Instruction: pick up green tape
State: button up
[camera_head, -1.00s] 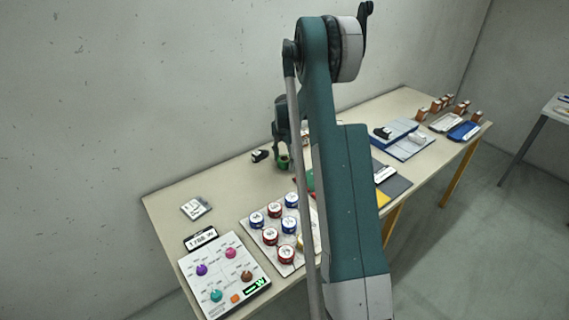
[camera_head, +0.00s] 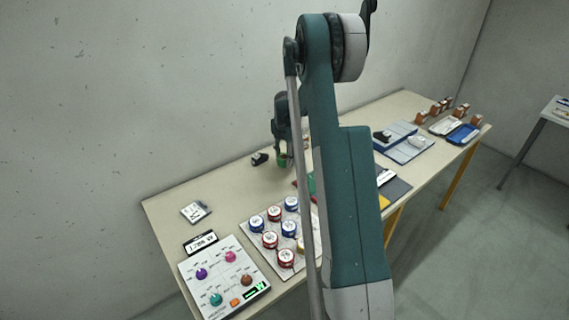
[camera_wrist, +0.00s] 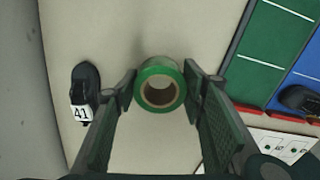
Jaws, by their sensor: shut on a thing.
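The green tape (camera_wrist: 160,66) is a ring with a tan inner core. In the wrist view it sits between the two fingertips of my gripper (camera_wrist: 160,85), with its hole facing the camera. My gripper is shut on it. In the head view the green tape (camera_head: 282,161) shows small below my gripper (camera_head: 283,152), which looks raised a little above the tabletop. My arm hides part of the table to the right of the tape.
A black shoe (camera_wrist: 86,88) with a tag reading 41 lies left of my gripper. Green and blue mats (camera_wrist: 270,48) lie to the right. On the table (camera_head: 160,208) stand red and blue round tins (camera_head: 270,239) and a panel of knobs (camera_head: 222,274). Wall behind.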

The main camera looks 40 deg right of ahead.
notch_tip(320, 180, up, 7)
dwell(0.3)
